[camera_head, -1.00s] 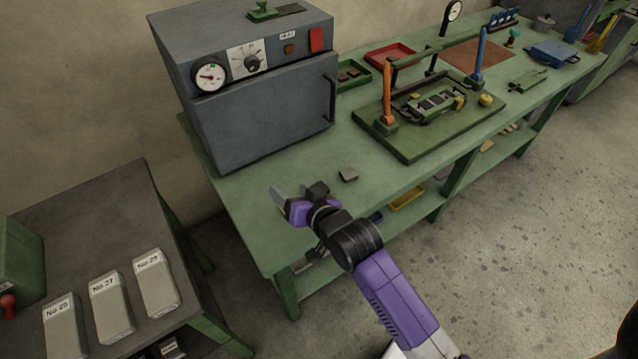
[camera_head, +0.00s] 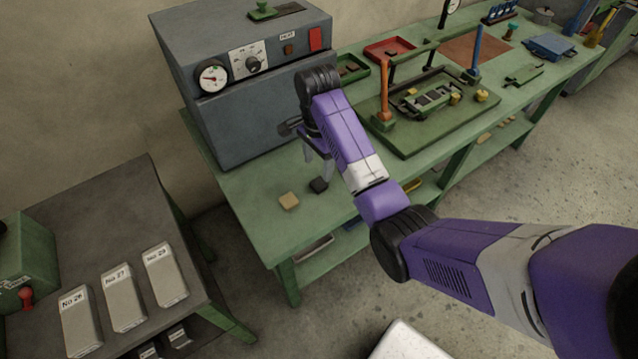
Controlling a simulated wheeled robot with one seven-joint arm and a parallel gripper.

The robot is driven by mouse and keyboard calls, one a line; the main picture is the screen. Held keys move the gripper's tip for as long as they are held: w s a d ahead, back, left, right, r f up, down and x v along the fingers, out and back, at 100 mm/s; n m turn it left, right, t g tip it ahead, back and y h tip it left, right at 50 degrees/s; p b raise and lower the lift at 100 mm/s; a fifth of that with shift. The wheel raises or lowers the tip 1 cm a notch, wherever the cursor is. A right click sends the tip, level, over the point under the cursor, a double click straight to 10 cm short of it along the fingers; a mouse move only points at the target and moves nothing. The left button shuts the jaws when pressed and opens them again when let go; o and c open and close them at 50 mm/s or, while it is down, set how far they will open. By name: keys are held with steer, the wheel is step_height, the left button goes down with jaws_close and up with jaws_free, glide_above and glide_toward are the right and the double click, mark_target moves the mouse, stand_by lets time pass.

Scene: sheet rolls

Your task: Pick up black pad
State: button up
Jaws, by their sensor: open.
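The black pad (camera_head: 318,185) is a small dark block lying on the green bench top, in front of the grey oven. A tan pad (camera_head: 288,201) lies just to its left and nearer the bench edge. My gripper (camera_head: 318,166) points down just above and behind the black pad in the picture. Its fingers are apart with nothing seen between them. My forearm partly covers the gripper body and the bench to the right. I cannot tell the exact height of the fingertips over the pad.
The grey oven (camera_head: 260,120) stands close behind my gripper. A green press fixture (camera_head: 420,142) with an orange post (camera_head: 385,90) is to the right. Red tray (camera_head: 390,50) and green tray (camera_head: 352,67) lie behind. The bench's front left is clear.

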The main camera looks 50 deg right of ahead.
mark_target(318, 184)
steer(key=shift+s+a+f+p, duration=0.15)
steer(key=shift+f+p, duration=0.15)
steer(key=shift+f, duration=1.45)
steer(key=shift+s+a+f+p, duration=0.1)
steer(key=shift+f+p, duration=0.2)
steer(key=shift+f, duration=1.4)
steer(key=shift+c, duration=0.2)
steer(key=shift+w, duration=0.1)
jaws_close()
steer(key=shift+r, duration=0.1)
